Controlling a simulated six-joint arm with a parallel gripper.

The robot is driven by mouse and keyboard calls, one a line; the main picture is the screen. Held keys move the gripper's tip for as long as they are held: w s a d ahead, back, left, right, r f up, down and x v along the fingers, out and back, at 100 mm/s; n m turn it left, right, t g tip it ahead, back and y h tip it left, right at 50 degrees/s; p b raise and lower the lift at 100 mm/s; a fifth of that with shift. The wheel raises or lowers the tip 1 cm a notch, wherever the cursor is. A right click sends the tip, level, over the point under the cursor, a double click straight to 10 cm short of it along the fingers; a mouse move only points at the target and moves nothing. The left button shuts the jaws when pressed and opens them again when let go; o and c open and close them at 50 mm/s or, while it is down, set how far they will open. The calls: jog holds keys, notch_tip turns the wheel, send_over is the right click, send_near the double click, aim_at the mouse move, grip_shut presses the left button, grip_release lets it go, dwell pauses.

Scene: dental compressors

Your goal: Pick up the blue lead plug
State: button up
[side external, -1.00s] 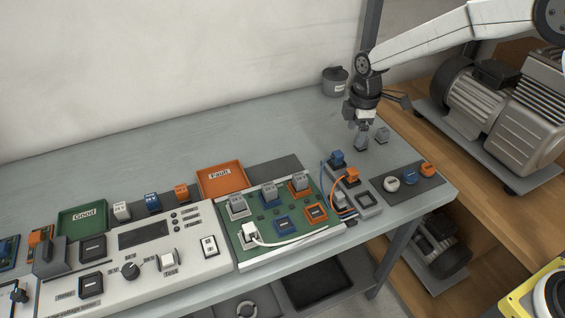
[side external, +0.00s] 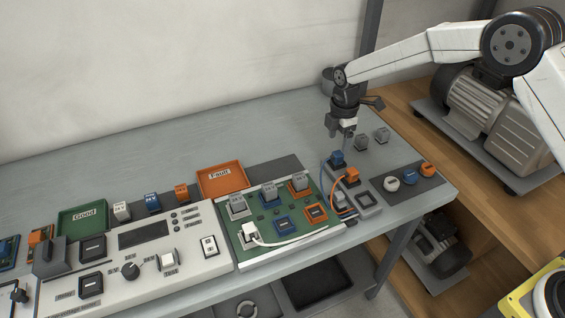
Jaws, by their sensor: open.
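The blue lead plug (side external: 337,158) stands at the right part of the bench, in a dark holder, with a blue cable looping down on its left. My gripper (side external: 346,136) is open and points down just above and slightly right of the blue plug. It looks empty. I cannot tell from this view whether the fingers touch the plug. An orange lead plug (side external: 352,174) stands just in front and to the right, with an orange cable.
Two grey blocks (side external: 371,138) stand right of my gripper. An empty grey square socket (side external: 369,200) and a dark mat (side external: 413,184) with white, blue and orange round pieces lie nearer the right edge. A green board (side external: 262,228) with several plugs is left.

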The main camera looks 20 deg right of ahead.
aim_at(338, 153)
jog(key=shift+s+f, duration=0.2)
jog(key=shift+f, duration=2.45)
grip_shut()
